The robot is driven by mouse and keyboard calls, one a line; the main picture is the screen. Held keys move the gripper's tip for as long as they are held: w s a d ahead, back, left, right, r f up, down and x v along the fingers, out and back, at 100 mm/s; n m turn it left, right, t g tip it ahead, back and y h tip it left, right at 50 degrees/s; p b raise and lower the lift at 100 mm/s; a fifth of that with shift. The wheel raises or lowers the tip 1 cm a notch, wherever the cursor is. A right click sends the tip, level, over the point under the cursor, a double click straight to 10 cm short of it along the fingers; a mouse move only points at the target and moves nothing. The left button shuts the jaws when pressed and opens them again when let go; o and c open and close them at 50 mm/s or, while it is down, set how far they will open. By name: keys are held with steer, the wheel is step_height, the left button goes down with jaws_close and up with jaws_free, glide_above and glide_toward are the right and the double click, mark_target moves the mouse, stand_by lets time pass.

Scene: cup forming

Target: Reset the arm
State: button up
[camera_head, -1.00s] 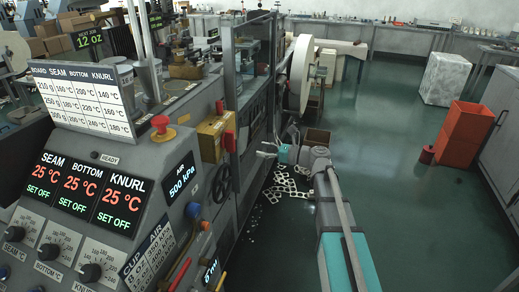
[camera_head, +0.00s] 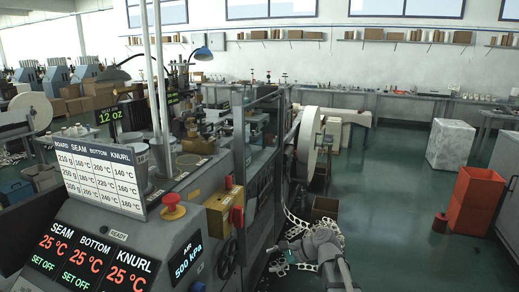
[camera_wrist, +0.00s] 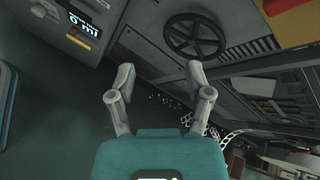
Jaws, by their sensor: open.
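My gripper (camera_wrist: 160,75) is open and empty in the wrist view, its two grey fingers spread apart with nothing between them. Beyond it are the dark side of the machine and a black handwheel (camera_wrist: 195,36). In the head view my gripper (camera_head: 276,259) is at the lower middle, beside the machine's right side, with my arm folded close behind it. The control panel (camera_head: 95,245) at the lower left reads 25 °C and SET OFF for seam, bottom and knurl. The air display (camera_head: 187,259) reads 500 kPa.
A white paper roll (camera_head: 307,145) stands on the machine's far end, with a punched strip (camera_head: 300,228) hanging near my arm. Orange bins (camera_head: 474,200) and a wrapped pale block (camera_head: 451,145) stand on the right. The green floor (camera_head: 390,215) between is clear.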

steer(key=s+d+f+n+g+h+p, duration=0.2)
steer(key=s+d+f+n+h+p, duration=0.2)
steer(key=s+d+n+h, duration=0.7)
steer(key=s+d+n, duration=0.1)
steer(key=s+n, duration=0.1)
steer(key=shift+s+d+g, duration=0.3)
steer(key=shift+d+g, duration=0.05)
steer(key=shift+g, duration=0.05)
